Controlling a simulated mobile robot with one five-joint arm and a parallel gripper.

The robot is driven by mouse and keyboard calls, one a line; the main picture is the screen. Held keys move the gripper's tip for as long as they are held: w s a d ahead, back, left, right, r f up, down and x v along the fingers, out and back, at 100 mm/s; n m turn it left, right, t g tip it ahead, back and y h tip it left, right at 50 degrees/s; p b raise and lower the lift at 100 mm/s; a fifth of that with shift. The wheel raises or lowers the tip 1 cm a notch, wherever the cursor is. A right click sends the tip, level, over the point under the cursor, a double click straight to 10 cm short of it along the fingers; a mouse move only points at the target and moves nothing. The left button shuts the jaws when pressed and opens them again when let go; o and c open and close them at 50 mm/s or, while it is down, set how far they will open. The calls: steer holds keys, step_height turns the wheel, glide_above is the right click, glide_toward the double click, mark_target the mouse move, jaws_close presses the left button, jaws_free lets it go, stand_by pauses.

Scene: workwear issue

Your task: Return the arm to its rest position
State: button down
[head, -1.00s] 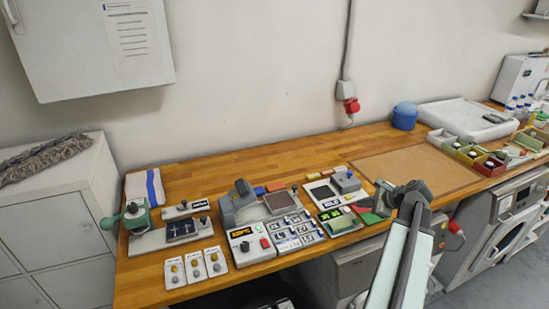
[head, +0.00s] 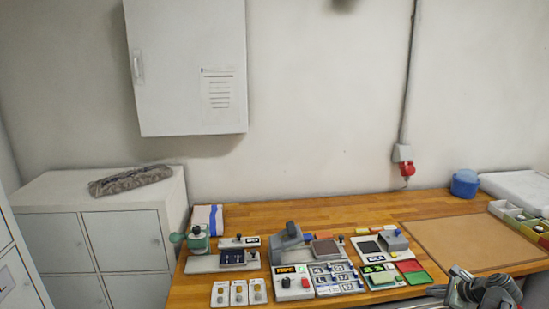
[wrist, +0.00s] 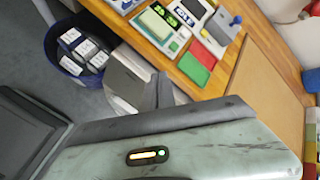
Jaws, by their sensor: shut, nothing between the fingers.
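My gripper (head: 482,288) shows at the lower right of the head view, in front of the bench's front edge. It is shut and empty, and part of it is cut off by the picture's bottom edge. In the wrist view my own arm link fills the lower half, and the dark gripper body (wrist: 165,95) shows only in part above it. Nothing is held.
The wooden bench (head: 330,212) carries several small devices, a green pad (head: 418,277), a brown board (head: 460,240) and a blue tub (head: 464,183). A white locker (head: 135,235) stands at left. A dark blue bin (wrist: 57,58) with packets stands on the floor.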

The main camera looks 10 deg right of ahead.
steer(key=w+a+n+g+y, duration=0.1)
steer(key=w+a, duration=0.3)
steer(key=a, duration=0.6)
steer(key=w+a+f+n+g+y, duration=0.1)
steer(key=w+a+n, duration=0.2)
steer(key=a, duration=0.8)
steer(key=w+a+f+n+g+y, duration=0.1)
steer(key=w+a+n, duration=0.2)
steer(key=w+a, duration=0.4)
steer(key=shift+w+a, duration=0.2)
steer(key=shift+a, duration=1.55)
steer(key=s+a+f+n+g+h, duration=0.15)
steer(key=s+a+n, duration=0.35)
steer(key=a, duration=0.5)
steer(key=s+a+f+n+g+h, duration=0.1)
steer(key=s+a+f+n+g, duration=0.15)
steer(key=a+n, duration=0.6)
steer(key=s+d+n, duration=0.1)
steer(key=s+d+n+g+h, duration=0.1)
steer(key=n, duration=0.1)
steer(key=s+d+f+n+g, duration=0.1)
steer(key=n, duration=0.1)
steer(key=shift+d+f+h, duration=0.1)
steer(key=shift+d+h, duration=0.2)
steer(key=shift+h, duration=0.05)
